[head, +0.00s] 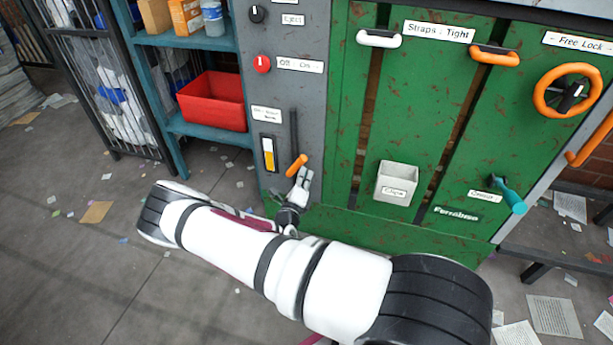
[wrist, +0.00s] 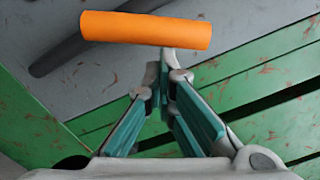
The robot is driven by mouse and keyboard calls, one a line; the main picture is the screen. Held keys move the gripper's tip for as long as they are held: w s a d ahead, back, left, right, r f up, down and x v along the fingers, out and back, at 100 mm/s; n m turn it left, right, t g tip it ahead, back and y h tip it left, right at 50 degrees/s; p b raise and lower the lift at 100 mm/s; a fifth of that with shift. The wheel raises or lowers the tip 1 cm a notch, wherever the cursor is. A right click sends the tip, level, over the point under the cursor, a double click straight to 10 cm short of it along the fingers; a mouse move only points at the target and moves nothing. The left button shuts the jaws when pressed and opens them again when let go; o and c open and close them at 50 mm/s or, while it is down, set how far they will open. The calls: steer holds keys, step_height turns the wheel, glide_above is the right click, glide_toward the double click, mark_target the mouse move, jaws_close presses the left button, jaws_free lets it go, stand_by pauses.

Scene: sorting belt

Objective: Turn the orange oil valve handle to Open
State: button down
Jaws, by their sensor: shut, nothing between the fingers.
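The orange handle (head: 296,165) is a short bar at the lower end of a dark upright slot or rod on the grey panel, beside a yellow gauge. In the wrist view the orange handle (wrist: 145,30) lies across the top, ahead of the fingers. My gripper (head: 305,176) is just to the right of and below the handle in the head view. In the wrist view my gripper (wrist: 167,72) has its fingertips together, with nothing between them, close to the handle's right part. I cannot tell whether they touch it. The small label (head: 266,114) above is too blurred to read fully.
A red knob (head: 262,64) and a black knob (head: 257,14) sit higher on the grey panel. The green door (head: 440,130) carries a grey cup (head: 397,183), a teal lever (head: 509,196) and an orange wheel (head: 567,90). A red bin (head: 212,100) stands on the shelf at left.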

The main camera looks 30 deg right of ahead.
mark_target(299, 165)
steer(key=n, duration=0.1)
steer(key=w+a+r+n+p, duration=0.1)
steer(key=n, duration=0.1)
steer(key=r+n+p, duration=0.1)
steer(key=shift+w+a+r, duration=0.15)
steer(key=shift+w+r, duration=0.1)
steer(key=shift+w, duration=0.05)
steer(key=shift+w+a, duration=0.1)
stand_by(0.6)
